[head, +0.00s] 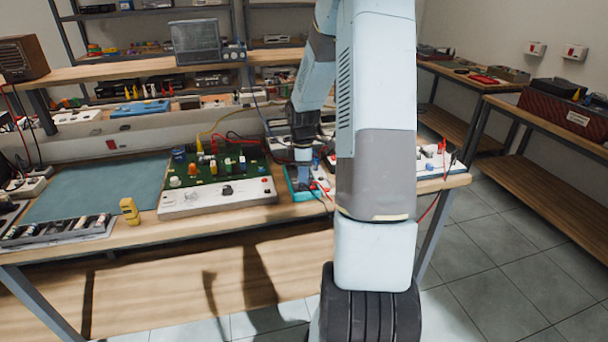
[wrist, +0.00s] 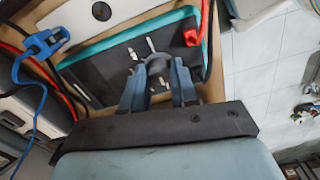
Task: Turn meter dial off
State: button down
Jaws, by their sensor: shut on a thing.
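The meter (wrist: 100,58) has a dark face and a teal rim, and it lies face up on the workbench. Its round grey dial (wrist: 156,66) is in the middle of the face in the wrist view. My gripper (wrist: 157,78) is over the meter, with its two blue-grey fingers shut on the dial, one on each side. White marks show on the face around the dial. In the head view the meter (head: 292,191) shows only in part, as a teal edge, and my arm hides much of it. The dial is hidden there.
A red plug (wrist: 192,37) sits at the meter's edge, and a blue clip (wrist: 42,43) with cables lies to the left. A green circuit board (head: 215,166) on a white base stands left of the meter. A yellow tool (head: 129,211) stands near the bench's front edge.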

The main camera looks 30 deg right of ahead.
dwell(0.3)
jog(key=c, duration=0.9)
grip_release()
jog(key=shift+o, duration=0.2)
notch_tip(320, 180, up, 14)
jog(key=shift+f, duration=0.15)
jog(key=s+a+r+m+t+h, duration=0.1)
jog(key=s+a+r+m+t, duration=0.1)
jog(key=s+a+r+m, duration=0.65)
jog(key=s+a+r+m+t, duration=0.1)
jog(key=s+a+r+m, duration=0.1)
jog(key=s+a, duration=0.3)
jog(key=s+a+r+m+t+y, duration=0.1)
jog(key=s+a+r, duration=0.3)
jog(key=s, duration=0.8)
jog(key=shift+s+a+r+m+t, duration=0.15)
jog(key=shift+s+a+m+t, duration=0.1)
jog(key=shift+a+m+t, duration=0.4)
